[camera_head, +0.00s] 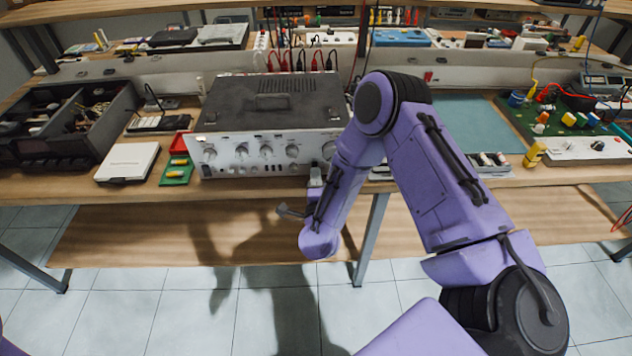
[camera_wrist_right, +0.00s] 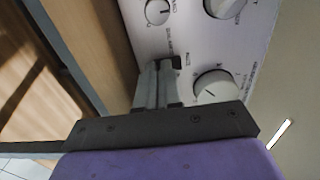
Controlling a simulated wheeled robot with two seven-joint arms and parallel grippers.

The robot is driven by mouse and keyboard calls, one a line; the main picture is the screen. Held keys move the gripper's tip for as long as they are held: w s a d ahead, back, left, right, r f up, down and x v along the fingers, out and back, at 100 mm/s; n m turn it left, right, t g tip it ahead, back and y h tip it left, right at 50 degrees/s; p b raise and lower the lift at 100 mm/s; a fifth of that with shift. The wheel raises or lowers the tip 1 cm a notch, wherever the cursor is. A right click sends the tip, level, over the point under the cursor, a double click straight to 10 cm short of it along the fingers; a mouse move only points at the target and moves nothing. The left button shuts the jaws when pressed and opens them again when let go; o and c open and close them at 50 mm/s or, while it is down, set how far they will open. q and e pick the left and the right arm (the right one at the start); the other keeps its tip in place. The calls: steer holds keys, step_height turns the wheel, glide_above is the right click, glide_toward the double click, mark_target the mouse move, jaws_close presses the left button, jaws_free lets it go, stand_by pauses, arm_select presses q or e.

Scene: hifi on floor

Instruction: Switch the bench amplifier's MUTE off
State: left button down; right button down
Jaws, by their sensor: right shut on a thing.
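The bench amplifier (camera_head: 270,106) stands on the bench, dark-topped with a silver front panel carrying several knobs. My right gripper (camera_head: 316,172) is at the lower right of this panel, partly hidden by my purple right arm. In the right wrist view, the amplifier's front panel (camera_wrist_right: 185,40) fills the upper middle, and my right gripper's fingers (camera_wrist_right: 160,66) are together against it, among white knobs. They are shut on a small panel control that they hide. My left gripper is out of view.
A green board (camera_head: 560,118) with colourful parts is at right. Open floor lies in front.

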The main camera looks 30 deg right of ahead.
steer(key=shift+w+d+r, duration=0.15)
steer(key=shift+w+r, duration=0.05)
stand_by(0.3)
steer(key=shift+s, duration=0.1)
steer(key=shift+s+a+f, duration=0.1)
steer(key=shift+a, duration=0.2)
steer(key=b+v, duration=0.2)
steer(key=v, duration=1.2)
steer(key=shift+f+b, duration=0.3)
steer(key=shift+b, duration=0.1)
